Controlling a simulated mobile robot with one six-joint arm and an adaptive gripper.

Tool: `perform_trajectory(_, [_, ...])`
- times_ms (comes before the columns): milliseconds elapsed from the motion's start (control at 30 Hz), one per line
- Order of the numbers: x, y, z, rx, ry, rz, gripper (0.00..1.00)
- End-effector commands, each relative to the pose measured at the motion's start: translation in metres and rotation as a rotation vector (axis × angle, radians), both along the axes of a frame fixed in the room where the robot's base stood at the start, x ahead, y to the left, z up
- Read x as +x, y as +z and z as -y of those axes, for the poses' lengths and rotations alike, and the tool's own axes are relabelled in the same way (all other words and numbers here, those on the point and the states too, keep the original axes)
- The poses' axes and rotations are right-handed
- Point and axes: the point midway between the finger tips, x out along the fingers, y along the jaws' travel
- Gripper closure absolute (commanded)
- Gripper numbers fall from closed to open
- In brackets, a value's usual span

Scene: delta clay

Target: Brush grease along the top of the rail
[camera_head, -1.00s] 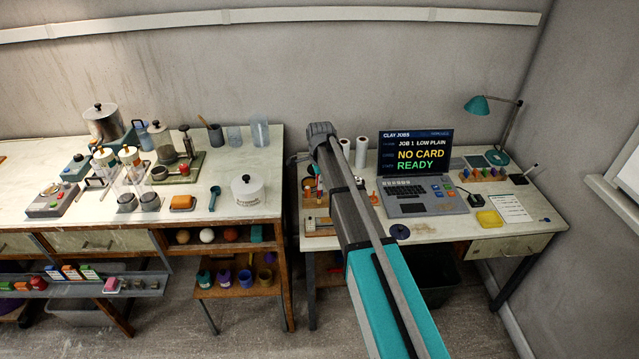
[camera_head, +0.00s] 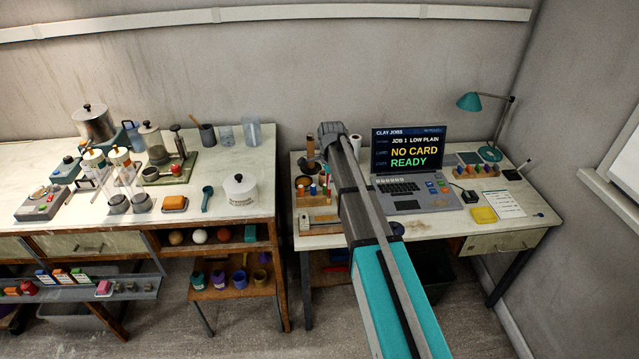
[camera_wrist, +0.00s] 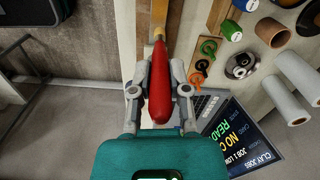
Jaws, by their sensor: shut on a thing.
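In the wrist view my gripper (camera_wrist: 160,78) is shut on a red handle (camera_wrist: 160,100), one finger on each side. The handle runs up the picture to a pale yellow neck, where a narrow yellow-orange strip (camera_wrist: 159,14) begins. I cannot tell whether that strip is part of the held tool or lies behind it. In the head view my gripper and the tool are hidden behind my arm. I cannot pick out the rail or any grease with certainty.
A laptop (camera_head: 408,168) stands on the right desk (camera_head: 400,222). Wooden holders with small tools (camera_head: 313,197) lie at its left end. White rolls (camera_wrist: 294,88), a brown tube (camera_wrist: 272,32) and a dark ring (camera_wrist: 240,66) show in the wrist view. The left bench (camera_head: 110,215) is crowded.

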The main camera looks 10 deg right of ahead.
Motion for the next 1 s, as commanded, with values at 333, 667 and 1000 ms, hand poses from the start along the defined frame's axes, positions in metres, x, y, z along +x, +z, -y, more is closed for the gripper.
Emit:
perform_trajectory(333, [-0.001, -0.002, 0.011, 0.0, -0.004, 0.0, 1.0])
perform_trajectory(667, [-0.001, -0.013, 0.012, 0.0, -0.005, 0.0, 1.0])
perform_trajectory(1000, [-0.001, -0.045, 0.013, 0.0, -0.006, 0.0, 1.0])
